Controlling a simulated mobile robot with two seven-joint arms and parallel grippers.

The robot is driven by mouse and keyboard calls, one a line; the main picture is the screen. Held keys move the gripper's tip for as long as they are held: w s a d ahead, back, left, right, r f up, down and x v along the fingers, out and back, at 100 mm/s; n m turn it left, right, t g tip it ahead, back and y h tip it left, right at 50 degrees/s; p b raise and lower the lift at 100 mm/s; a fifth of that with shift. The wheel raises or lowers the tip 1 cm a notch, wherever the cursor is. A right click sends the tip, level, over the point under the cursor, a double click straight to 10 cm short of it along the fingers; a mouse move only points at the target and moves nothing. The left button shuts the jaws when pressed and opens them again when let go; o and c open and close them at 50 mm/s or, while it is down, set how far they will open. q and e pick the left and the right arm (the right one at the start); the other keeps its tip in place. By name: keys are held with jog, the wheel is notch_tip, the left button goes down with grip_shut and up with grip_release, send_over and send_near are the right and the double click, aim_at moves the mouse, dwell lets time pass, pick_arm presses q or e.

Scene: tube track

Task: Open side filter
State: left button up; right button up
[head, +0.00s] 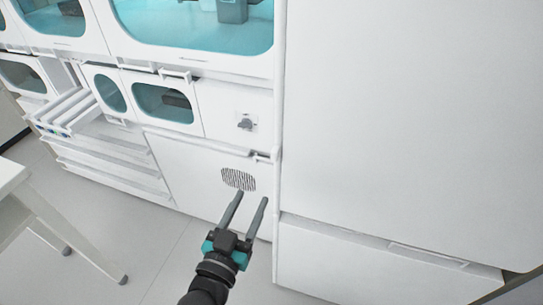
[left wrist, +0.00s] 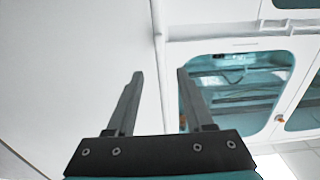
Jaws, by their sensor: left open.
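A white lower panel (head: 195,172) with a dark slotted vent grille (head: 238,179) is closed in the head view. A small latch or handle (head: 263,157) sits at its top right corner. I cannot tell for certain which panel is the side filter. My left gripper (head: 251,197) is open and empty, with its fingers pointing up toward the panel, just below the grille in the picture. In the left wrist view the open fingers (left wrist: 160,72) have nothing between them. Contact with the panel cannot be told. My right gripper is not in view.
A large plain white wall (head: 410,110) stands right of the panel, with a lower white section (head: 345,262). Open drawers (head: 70,112) stick out at left. A white table (head: 12,178) stands at the left edge. Windowed cabinets (head: 165,103) and a dark knob (head: 245,124) are above. Floor between is clear.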

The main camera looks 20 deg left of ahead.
aim_at(273, 155)
pick_arm(q)
jog(key=w, duration=1.4)
jog(key=shift+w+d+f, duration=0.1)
jog(key=shift+w+d, duration=0.1)
jog(key=shift+d, duration=0.1)
jog(key=shift+c, duration=0.3)
grip_shut()
dwell(0.6)
